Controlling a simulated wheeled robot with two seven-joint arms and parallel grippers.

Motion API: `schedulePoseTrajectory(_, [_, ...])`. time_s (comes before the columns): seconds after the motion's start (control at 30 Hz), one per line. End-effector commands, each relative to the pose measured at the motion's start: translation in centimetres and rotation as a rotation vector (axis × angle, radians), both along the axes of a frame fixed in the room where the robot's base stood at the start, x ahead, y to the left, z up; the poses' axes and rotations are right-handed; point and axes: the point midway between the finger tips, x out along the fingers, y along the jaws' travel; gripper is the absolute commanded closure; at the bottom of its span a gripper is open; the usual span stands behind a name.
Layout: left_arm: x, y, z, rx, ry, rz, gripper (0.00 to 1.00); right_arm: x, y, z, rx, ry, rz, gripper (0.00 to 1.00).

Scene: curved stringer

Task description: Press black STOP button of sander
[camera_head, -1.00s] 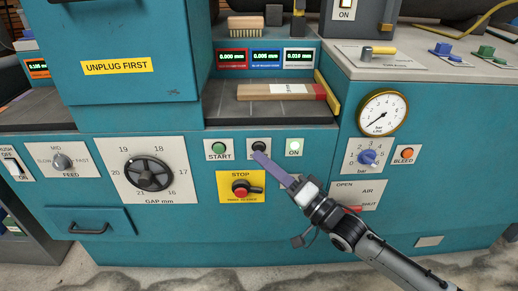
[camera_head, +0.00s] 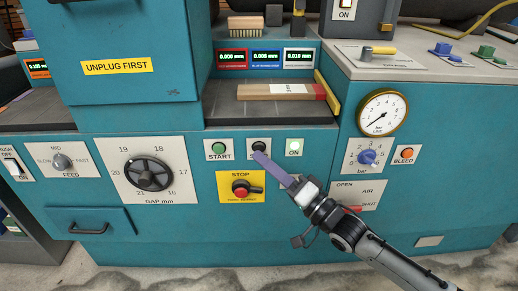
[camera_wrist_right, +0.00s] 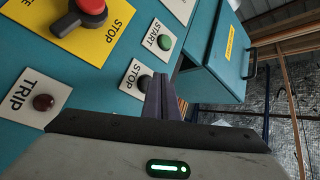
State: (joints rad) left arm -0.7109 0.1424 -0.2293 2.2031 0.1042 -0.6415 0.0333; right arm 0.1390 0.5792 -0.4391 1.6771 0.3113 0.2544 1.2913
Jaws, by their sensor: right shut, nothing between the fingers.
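The black STOP button (camera_head: 259,144) sits on a small white plate, between the green START button (camera_head: 219,148) and the lit ON lamp (camera_head: 294,147). My right gripper (camera_head: 260,156) is shut and empty, its purple-grey fingers pointing up-left with the tips at the lower edge of that button. In the right wrist view the shut fingers (camera_wrist_right: 163,95) overlap the right side of the STOP plate (camera_wrist_right: 134,78). The black button (camera_wrist_right: 143,84) is partly hidden behind them. I cannot tell whether the tips touch it. My left gripper is not in view.
A yellow STOP plate with a red knob (camera_head: 240,190) is just below left. A TRIP plate with a dark red button (camera_wrist_right: 43,102) shows in the right wrist view. A gap handwheel (camera_head: 148,174) is further left; a pressure gauge (camera_head: 381,113) is to the right.

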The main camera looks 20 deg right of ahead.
Motion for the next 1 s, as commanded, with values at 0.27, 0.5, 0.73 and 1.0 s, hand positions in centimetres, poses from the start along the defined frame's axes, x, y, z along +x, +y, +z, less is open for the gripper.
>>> schedulePoseTrajectory(0.27, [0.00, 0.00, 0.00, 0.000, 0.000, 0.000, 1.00, 0.04, -0.01, 0.01, 0.000, 0.000, 0.000, 1.00])
schedulePoseTrajectory(0.5, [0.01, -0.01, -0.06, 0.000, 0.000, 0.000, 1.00, 0.71, -0.20, 0.05, -0.001, -0.001, 0.000, 1.00])
schedulePoseTrajectory(0.73, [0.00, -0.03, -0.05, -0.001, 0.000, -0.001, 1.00, 0.82, -0.24, -0.01, 0.000, 0.000, 0.000, 1.00])
schedulePoseTrajectory(1.0, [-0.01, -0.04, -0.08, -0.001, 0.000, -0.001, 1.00, 0.91, -0.27, -0.02, 0.000, 0.000, 0.000, 1.00])
